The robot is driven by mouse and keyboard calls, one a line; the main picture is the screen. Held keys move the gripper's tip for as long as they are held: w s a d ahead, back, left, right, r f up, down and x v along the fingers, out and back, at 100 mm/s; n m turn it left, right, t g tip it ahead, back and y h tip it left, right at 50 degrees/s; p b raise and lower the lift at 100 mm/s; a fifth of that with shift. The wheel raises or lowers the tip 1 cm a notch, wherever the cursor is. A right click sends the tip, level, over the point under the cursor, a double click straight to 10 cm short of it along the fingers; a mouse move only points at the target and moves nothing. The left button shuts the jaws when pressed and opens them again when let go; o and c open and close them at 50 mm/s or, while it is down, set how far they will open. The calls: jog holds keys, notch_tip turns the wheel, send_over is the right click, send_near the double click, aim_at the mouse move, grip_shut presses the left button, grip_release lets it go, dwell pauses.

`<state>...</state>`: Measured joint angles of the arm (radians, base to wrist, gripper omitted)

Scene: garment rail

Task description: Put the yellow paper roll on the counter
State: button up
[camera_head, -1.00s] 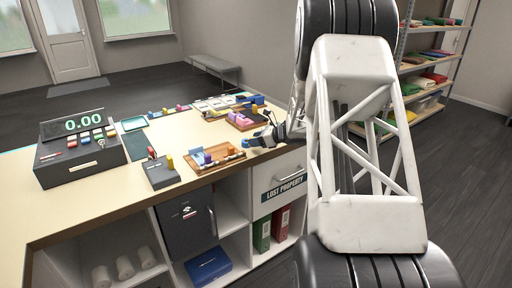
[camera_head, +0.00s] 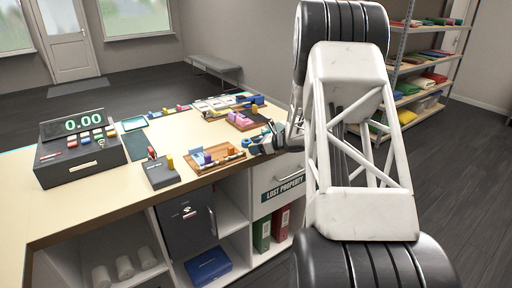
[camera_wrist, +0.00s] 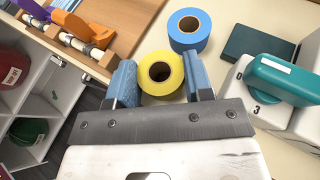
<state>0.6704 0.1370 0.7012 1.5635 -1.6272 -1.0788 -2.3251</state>
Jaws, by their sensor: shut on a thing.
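The yellow paper roll (camera_wrist: 161,74) is between the blue-padded fingers of my gripper (camera_wrist: 160,82) in the wrist view, its dark core facing the camera. My gripper is shut on it. Whether the roll touches the surface below cannot be told. In the head view my gripper (camera_head: 263,144) is at the counter's right front edge, above the drawer; the yellow roll cannot be made out there. The cream counter (camera_head: 118,200) runs across the left and middle. A blue roll (camera_wrist: 189,29) stands just beyond the yellow one in the wrist view.
A wooden tray (camera_head: 199,168) with small items lies left of my gripper. A teal-and-white device (camera_wrist: 284,79) and a dark green block (camera_wrist: 258,46) are on the right in the wrist view. A cash register (camera_head: 80,158) stands at left. Bare counter lies in front of it.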

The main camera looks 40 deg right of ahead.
jog(key=shift+f, duration=0.1)
jog(key=o, duration=0.6)
jog(key=shift+o, duration=0.2)
jog(key=shift+s+d+r, duration=0.1)
jog(key=shift+s+r, duration=0.05)
jog(key=shift+r, duration=0.05)
jog(key=v, duration=1.1)
jog(key=shift+s+d, duration=0.2)
jog(key=shift+s, duration=0.05)
jog(key=shift+r, duration=0.1)
